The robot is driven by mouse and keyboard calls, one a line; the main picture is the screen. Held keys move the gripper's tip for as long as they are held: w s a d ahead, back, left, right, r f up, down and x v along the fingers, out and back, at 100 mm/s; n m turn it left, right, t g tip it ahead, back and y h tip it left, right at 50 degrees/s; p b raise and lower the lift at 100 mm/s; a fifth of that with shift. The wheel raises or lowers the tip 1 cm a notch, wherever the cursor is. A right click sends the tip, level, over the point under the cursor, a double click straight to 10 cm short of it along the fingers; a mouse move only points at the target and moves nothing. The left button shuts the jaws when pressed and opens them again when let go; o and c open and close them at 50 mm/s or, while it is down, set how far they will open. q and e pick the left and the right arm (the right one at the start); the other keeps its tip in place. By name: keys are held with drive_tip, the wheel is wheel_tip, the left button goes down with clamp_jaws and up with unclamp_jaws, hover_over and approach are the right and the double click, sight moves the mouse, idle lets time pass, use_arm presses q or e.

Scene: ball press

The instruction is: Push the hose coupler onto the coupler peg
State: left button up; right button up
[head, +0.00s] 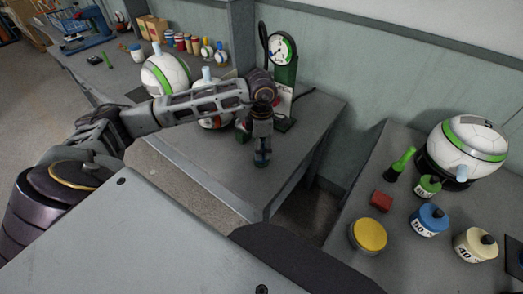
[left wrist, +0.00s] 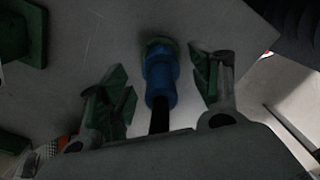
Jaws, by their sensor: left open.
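The hose coupler (left wrist: 160,78) is a blue cylinder in the left wrist view, with a black hose on its near end and a dull green-brown ring at its far end. My left gripper (left wrist: 160,88) is open, with a green-padded finger on each side of the coupler and a gap on both sides. In the head view the left gripper (head: 262,148) points down over the table near the gauge stand, with a bit of blue at its tip. I cannot tell the coupler peg apart; whether the ring belongs to it is unclear. My right gripper is not in view.
A green stand with a round gauge (head: 283,48) is just behind the gripper. The right table holds a ball (head: 467,146), a red block (head: 381,201), a yellow-topped tin (head: 369,235) and labelled weights (head: 430,220). The near table corner is clear.

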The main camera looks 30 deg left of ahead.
use_arm(q)
drive_tip(key=shift+r, duration=2)
drive_tip(key=shift+r, duration=0.15)
